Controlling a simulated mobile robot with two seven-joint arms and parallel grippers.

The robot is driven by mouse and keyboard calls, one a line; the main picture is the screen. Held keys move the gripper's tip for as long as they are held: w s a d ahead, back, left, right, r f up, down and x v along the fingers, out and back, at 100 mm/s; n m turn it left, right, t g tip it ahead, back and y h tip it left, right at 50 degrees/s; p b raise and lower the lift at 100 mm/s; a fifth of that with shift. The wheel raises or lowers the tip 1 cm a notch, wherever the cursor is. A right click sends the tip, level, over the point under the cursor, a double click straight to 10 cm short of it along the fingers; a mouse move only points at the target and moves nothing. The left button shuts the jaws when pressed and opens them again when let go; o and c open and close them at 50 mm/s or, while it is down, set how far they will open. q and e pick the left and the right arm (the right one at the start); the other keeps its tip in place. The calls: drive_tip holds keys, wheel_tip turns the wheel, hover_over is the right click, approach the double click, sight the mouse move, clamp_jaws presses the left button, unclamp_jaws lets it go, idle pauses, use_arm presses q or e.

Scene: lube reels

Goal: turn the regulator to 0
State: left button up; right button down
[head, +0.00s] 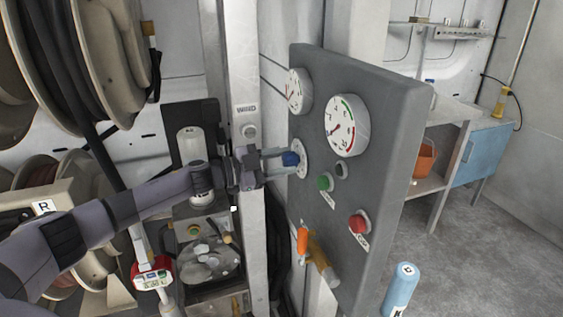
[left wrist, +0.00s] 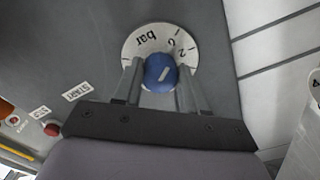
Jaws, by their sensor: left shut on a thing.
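The regulator is a blue knob (head: 290,159) on a white round dial (head: 301,158) on the grey panel. In the left wrist view the blue knob (left wrist: 160,72) has a white mark slanting up to the right, on the side of the printed 2; its exact reading is unclear. The dial (left wrist: 139,42) shows "bar" and numbers, partly covered by my fingers. My left gripper (head: 284,160) is shut on the knob, one finger on each side. My right gripper is not in view.
The grey panel (head: 390,120) also carries a large gauge (head: 347,125), a smaller gauge (head: 299,91), a green button (head: 325,182), a red button (head: 359,222) and an orange-handled valve (head: 303,240). Hose reels (head: 120,60) stand at left. A blue cylinder (head: 401,290) stands at lower right.

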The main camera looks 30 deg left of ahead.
use_arm(q)
drive_tip(key=o, duration=1.1)
drive_tip(key=shift+c, duration=0.2)
drive_tip(key=shift+s+a+f, duration=0.1)
drive_tip(key=shift+s+a, duration=0.25)
drive_tip(key=shift+s, duration=0.05)
drive_tip(key=b+v, duration=0.1)
drive_tip(key=v, duration=0.5)
drive_tip(key=shift+b, duration=0.35)
